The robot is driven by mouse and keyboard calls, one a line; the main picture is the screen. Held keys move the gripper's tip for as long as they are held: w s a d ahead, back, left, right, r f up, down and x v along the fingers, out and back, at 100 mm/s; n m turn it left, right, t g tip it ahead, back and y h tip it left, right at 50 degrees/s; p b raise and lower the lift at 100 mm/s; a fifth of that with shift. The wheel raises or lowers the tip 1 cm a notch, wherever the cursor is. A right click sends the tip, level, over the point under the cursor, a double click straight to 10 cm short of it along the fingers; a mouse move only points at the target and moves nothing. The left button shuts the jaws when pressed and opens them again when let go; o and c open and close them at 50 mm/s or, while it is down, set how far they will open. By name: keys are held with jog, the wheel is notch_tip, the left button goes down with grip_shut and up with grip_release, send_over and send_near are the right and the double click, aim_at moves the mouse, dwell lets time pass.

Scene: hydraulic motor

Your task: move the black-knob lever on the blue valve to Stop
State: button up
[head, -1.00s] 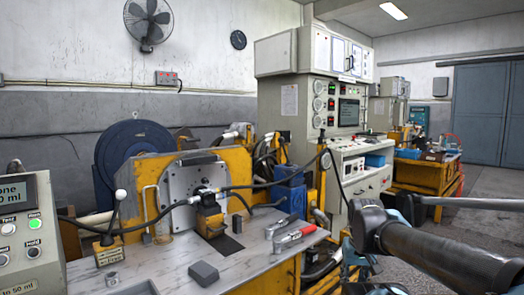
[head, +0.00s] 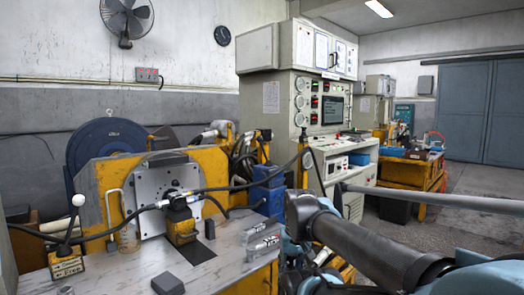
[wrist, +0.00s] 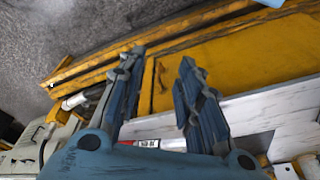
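A blue block-like unit (head: 268,192), possibly the blue valve, stands behind the bench's right end in the head view. A thin upright with a dark top (head: 304,137) rises to its right; I cannot tell if this is the black-knob lever. No Stop marking is readable. In the wrist view, my gripper (wrist: 160,66) is open, its two blue-grey fingers apart with nothing between them. Past them are yellow framework and a pale bench edge. No valve or lever is clear there. In the head view my arm comes in from the lower right; the fingers cannot be made out.
A white-knob lever (head: 78,200) stands on a yellow base at the bench's left. A steel plate (head: 165,190) with hoses stands mid-bench. A dark block (head: 168,284) and metal tools (head: 263,248) lie on the bench top (head: 222,262). Open floor (head: 470,215) lies at right.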

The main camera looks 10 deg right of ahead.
jog(key=w+a+r+m+t+y, duration=0.2)
jog(key=w+r+m, duration=0.3)
jog(key=w, duration=0.5)
jog(key=w+a+r+m+t+y, duration=0.2)
jog(key=w+a+r+m+y, duration=0.1)
jog(key=w+r, duration=0.55)
jog(key=w+a+r+m+t+y, duration=0.2)
jog(key=w+r+m, duration=0.2)
jog(key=w, duration=0.8)
jog(key=m+t, duration=0.8)
jog(key=m, duration=0.6)
send_near(262, 147)
jog(key=x, duration=1)
jog(key=shift+w, duration=0.45)
jog(key=shift+c, duration=0.2)
jog(key=shift+d, duration=0.1)
grip_shut()
